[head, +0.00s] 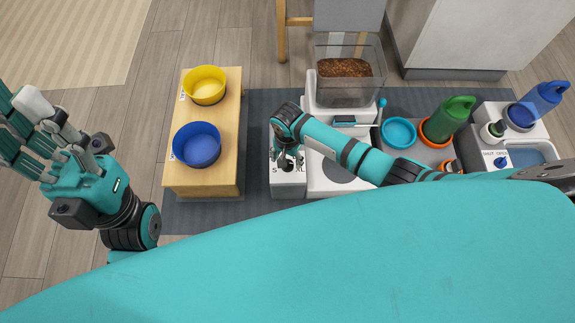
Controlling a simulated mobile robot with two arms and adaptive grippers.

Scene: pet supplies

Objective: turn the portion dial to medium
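The white pet feeder's side panel (288,189) carries the portion dial, with the letters S and XL near its front edge. The dark dial (286,167) is mostly hidden under my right gripper. My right gripper (288,157) points down over it, its fingers at or just above the dial. I cannot tell whether they touch or grip it, nor where the dial's pointer stands. The other dial marks are covered by my wrist. My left gripper (48,125) is raised at the far left, away from the feeder, with its fingers apart and empty.
The feeder's clear hopper (348,92) holds brown kibble. A wooden stand (206,127) with yellow (205,84) and blue (197,143) bowls stands left.

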